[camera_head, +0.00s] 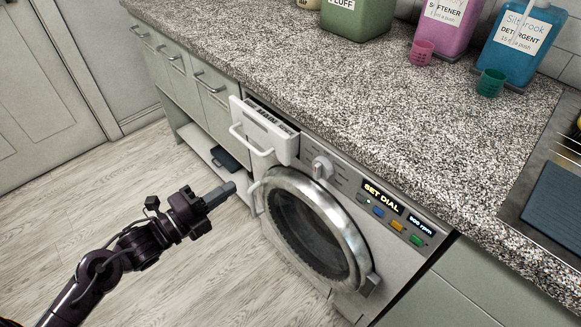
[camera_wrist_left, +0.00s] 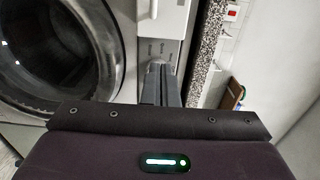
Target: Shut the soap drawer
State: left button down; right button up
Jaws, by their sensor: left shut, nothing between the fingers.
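The soap drawer (camera_head: 272,139) is a white box with a bar handle at the upper left of the washing machine (camera_head: 345,258). It sticks out from the machine's front, below the counter edge. My left gripper (camera_head: 230,187) is shut and empty, in front of the machine, below and to the left of the drawer, apart from it. In the left wrist view the shut fingers (camera_wrist_left: 160,84) point at the machine front, and part of the white drawer (camera_wrist_left: 173,18) shows at the top. My right gripper is not in view.
The round washer door (camera_head: 308,235) is closed, its handle near my left gripper. A speckled counter (camera_head: 300,75) overhangs the machine and carries a green bottle (camera_head: 355,20), a pink softener bottle (camera_head: 447,22) and a blue detergent bottle (camera_head: 520,45). The floor at left is clear.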

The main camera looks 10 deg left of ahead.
pick_arm(q)
send_near(282, 152)
jog(key=x, duration=0.5)
jog(key=shift+w+d, duration=0.1)
jog(key=shift+w, duration=0.1)
jog(key=shift+w+d, duration=0.25)
jog(key=shift+w, duration=0.05)
jog(key=shift+w+d, duration=0.25)
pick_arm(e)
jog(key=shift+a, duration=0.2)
